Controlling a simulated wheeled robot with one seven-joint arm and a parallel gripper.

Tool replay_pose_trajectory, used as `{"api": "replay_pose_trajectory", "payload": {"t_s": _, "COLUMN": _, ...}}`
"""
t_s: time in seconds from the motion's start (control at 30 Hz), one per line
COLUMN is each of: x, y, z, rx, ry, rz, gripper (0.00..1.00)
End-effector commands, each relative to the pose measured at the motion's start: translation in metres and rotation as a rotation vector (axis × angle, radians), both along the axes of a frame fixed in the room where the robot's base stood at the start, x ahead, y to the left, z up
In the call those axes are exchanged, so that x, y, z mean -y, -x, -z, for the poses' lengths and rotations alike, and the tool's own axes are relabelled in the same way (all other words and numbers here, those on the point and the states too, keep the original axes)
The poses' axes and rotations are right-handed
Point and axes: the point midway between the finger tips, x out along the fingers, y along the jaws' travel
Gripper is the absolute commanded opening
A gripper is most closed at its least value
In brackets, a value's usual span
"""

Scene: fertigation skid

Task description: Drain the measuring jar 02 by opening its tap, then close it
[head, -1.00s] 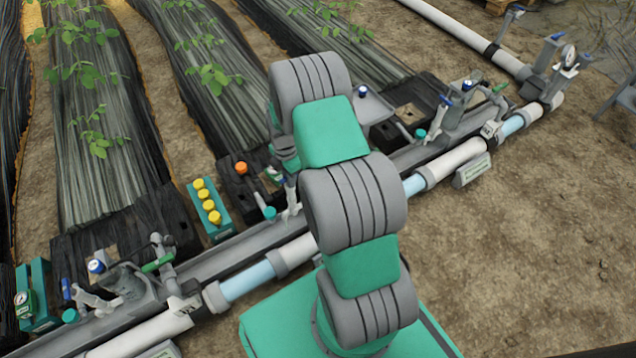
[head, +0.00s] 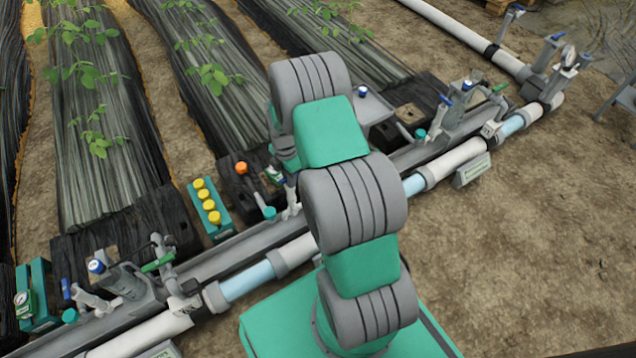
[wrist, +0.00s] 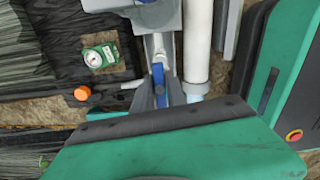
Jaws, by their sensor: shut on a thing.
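In the wrist view my gripper (wrist: 160,98) has its grey fingers closed around a narrow blue tap handle (wrist: 158,73). The handle is below a grey fitting and beside a white vertical-looking pipe (wrist: 197,45). My teal hand fills the lower part of that view. In the head view my arm covers the middle station, so the fingers and the held handle are hidden there. I cannot make out a measuring jar, its number or its liquid level.
An orange knob (head: 241,168) and a block with several yellow caps (head: 207,205) are left of my arm. A green-bodied gauge (wrist: 100,55) is left of the gripper. Similar stations with blue handles stand along the pipe (head: 455,160). Bare soil is open at right.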

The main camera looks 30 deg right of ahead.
Motion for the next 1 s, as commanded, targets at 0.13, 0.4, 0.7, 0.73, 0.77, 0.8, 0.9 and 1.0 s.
{"api": "replay_pose_trajectory", "payload": {"t_s": 0.13, "x": -0.001, "y": 0.0007, "z": 0.0007, "rx": -0.002, "ry": -0.002, "rz": -0.002, "gripper": 0.0}}
{"api": "replay_pose_trajectory", "payload": {"t_s": 0.4, "x": -0.001, "y": 0.0007, "z": 0.0007, "rx": -0.002, "ry": -0.002, "rz": -0.002, "gripper": 0.0}}
{"api": "replay_pose_trajectory", "payload": {"t_s": 0.7, "x": -0.0008, "y": 0.0008, "z": -0.0004, "rx": -0.002, "ry": -0.001, "rz": 0.345, "gripper": 0.0}}
{"api": "replay_pose_trajectory", "payload": {"t_s": 0.73, "x": -0.0007, "y": 0.0006, "z": -0.0005, "rx": -0.002, "ry": -0.001, "rz": 0.408, "gripper": 0.0}}
{"api": "replay_pose_trajectory", "payload": {"t_s": 0.77, "x": -0.0006, "y": 0.0005, "z": -0.0005, "rx": -0.001, "ry": -0.001, "rz": 0.471, "gripper": 0.0}}
{"api": "replay_pose_trajectory", "payload": {"t_s": 0.8, "x": -0.0007, "y": 0.0004, "z": -0.0005, "rx": -0.001, "ry": -0.001, "rz": 0.554, "gripper": 0.0}}
{"api": "replay_pose_trajectory", "payload": {"t_s": 0.9, "x": -0.0005, "y": 0.0007, "z": -0.0003, "rx": -0.002, "ry": -0.001, "rz": 0.764, "gripper": 0.0}}
{"api": "replay_pose_trajectory", "payload": {"t_s": 1.0, "x": -0.0006, "y": 0.001, "z": 0.0, "rx": -0.002, "ry": 0.0, "rz": 0.974, "gripper": 0.0}}
